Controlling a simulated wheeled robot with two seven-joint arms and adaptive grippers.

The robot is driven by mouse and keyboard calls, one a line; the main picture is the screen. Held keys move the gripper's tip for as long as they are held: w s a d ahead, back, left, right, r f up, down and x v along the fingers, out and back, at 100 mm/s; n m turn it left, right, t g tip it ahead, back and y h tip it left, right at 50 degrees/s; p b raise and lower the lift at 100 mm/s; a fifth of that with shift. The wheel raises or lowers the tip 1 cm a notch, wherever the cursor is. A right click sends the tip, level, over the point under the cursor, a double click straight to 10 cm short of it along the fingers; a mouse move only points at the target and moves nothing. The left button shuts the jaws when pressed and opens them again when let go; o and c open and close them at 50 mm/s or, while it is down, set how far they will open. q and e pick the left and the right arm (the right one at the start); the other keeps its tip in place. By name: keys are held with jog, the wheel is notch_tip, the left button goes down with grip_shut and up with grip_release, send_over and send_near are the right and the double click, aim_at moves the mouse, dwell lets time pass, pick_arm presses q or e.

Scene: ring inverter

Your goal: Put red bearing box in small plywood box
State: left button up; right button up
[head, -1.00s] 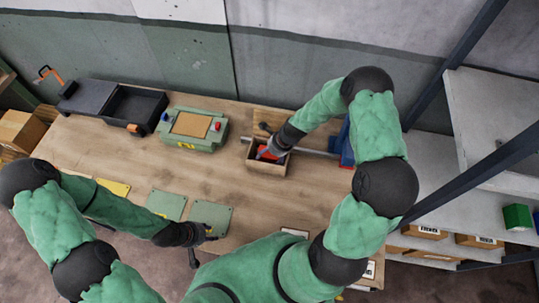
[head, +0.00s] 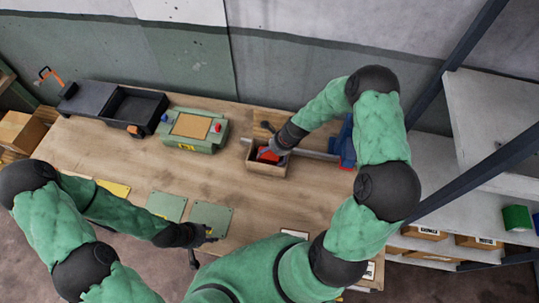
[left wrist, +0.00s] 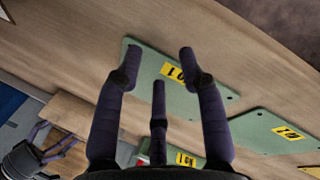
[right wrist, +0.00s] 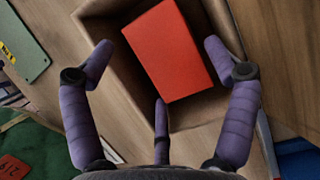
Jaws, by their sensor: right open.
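The red bearing box (right wrist: 167,50) lies inside the small plywood box (right wrist: 208,118), tilted across its floor in the right wrist view. In the head view the red box (head: 267,155) shows within the plywood box (head: 266,170), partly hidden by my right gripper. My right gripper (right wrist: 155,55) is open just above the box, with fingers spread to either side and apart from the red box. My left gripper (left wrist: 157,60) is open and empty above a green plate (left wrist: 170,85) at the table's front.
A green device (head: 192,128) and a black tray (head: 135,107) stand at the back left. More green plates (head: 165,205) lie along the front edge. A blue and red vise-like object (head: 346,150) and grey bar stand right of the plywood box. The table's middle is clear.

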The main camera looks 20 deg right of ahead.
pick_arm(q)
jog(key=shift+r+p, duration=0.55)
jog(key=shift+r, duration=0.1)
pick_arm(e)
jog(key=v, duration=1)
jog(key=s+a+f+n, duration=0.4)
jog(key=s+a+n, duration=0.1)
jog(key=n, duration=0.2)
jog(key=s+a+f+n+g, duration=0.1)
jog(key=s+a+f+n, duration=0.3)
jog(key=s+a+n, duration=0.1)
jog(key=s+a+f+n+g, duration=0.1)
jog(key=s+a+f+n, duration=0.3)
jog(key=n, duration=0.6)
jog(key=shift+s+a+f, duration=0.2)
jog(key=shift+s+a, duration=0.15)
jog(key=shift+a, duration=0.35)
jog(key=shift+s+a+f, duration=0.2)
jog(key=shift+s+a, duration=0.1)
jog(key=shift+a, duration=0.35)
jog(key=shift+s+a+f+n, duration=0.1)
jog(key=shift+s+a+n, duration=0.2)
jog(key=shift+n, duration=0.2)
